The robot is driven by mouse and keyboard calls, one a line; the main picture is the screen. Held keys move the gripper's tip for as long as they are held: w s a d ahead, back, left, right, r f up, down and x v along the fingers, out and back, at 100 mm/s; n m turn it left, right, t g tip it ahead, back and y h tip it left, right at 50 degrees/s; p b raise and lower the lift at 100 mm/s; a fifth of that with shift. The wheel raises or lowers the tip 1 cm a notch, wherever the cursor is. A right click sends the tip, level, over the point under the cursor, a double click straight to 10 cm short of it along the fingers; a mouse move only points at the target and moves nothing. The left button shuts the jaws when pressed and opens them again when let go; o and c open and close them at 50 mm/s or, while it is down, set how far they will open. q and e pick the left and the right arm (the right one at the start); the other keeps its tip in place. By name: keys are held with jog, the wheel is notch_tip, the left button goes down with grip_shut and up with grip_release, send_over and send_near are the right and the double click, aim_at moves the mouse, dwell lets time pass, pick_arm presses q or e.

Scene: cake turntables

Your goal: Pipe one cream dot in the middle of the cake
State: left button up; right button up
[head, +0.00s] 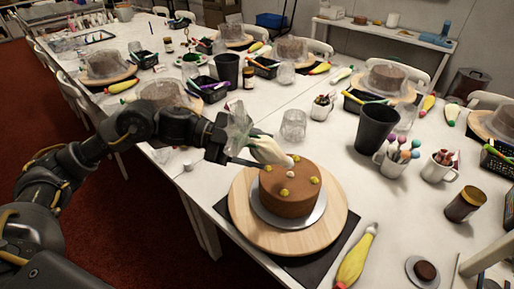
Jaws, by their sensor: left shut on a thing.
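A round brown cake (289,202) sits on a silver board on a wooden turntable (245,214). Several yellow dots lie around its top. A small pale spot (291,174) shows near the middle of the top. My left gripper (230,152) is shut on a cream-coloured piping bag (270,150), just behind and left of the cake. The bag slants down to the right, its lower end over the cake top; I cannot tell whether the tip touches. Clear crumpled plastic rises above the gripper. My right gripper is not in view.
A yellow piping bag (357,257) lies right of the turntable, near a small saucer (428,271) with a brown disc. A black cup (376,130), a white mug (397,160) of coloured sticks and a brown jar (464,206) stand to the right. A clear cup (293,126) stands behind the cake.

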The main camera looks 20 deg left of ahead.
pick_arm(q)
jog(key=shift+r, duration=0.15)
notch_tip(320, 180, up, 3)
jog(key=p, duration=0.3)
dwell(0.5)
dwell(0.4)
